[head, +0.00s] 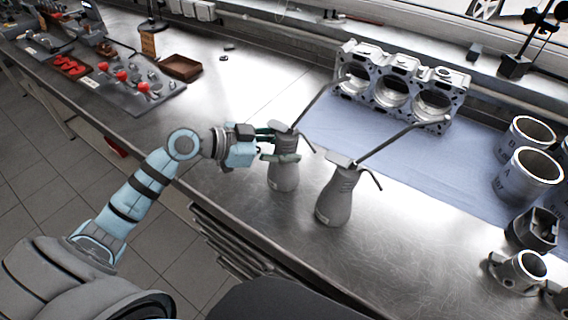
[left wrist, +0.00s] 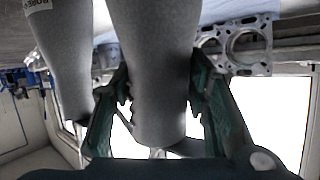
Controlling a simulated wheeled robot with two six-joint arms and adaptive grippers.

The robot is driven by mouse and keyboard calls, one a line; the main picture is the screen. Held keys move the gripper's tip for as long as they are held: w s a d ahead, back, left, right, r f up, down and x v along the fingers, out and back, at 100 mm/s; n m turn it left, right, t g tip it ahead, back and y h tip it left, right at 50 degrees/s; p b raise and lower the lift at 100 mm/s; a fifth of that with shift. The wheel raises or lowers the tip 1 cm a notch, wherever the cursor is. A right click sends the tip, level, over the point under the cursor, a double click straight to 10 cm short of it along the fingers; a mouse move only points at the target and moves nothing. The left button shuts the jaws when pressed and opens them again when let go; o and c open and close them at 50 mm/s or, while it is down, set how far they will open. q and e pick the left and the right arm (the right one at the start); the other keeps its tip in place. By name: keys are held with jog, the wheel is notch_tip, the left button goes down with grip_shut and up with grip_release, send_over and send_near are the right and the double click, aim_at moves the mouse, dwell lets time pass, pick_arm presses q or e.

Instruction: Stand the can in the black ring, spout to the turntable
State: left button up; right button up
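Two grey cans with long thin spouts are on the steel bench in the head view. My left gripper (head: 280,146) is around the upper part of the left can (head: 284,176). In the left wrist view its green fingers (left wrist: 160,85) press on both sides of that can (left wrist: 160,60). The can is upright, its spout pointing up and right toward the engine block; I cannot tell whether its base touches the bench. The second can (head: 334,200) stands close to its right, and also shows in the left wrist view (left wrist: 68,60). I cannot make out a black ring or a turntable. My right gripper is not in view.
An engine block (head: 390,90) sits at the back on a blue mat (head: 400,165). Several cylinder sleeves (head: 525,175) and metal parts stand at the right. A brown tray (head: 180,67) and a plate with red knobs (head: 135,90) lie at the left. The bench between is mostly clear.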

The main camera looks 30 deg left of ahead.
pick_arm(q)
grip_shut()
jog(key=shift+r, duration=0.1)
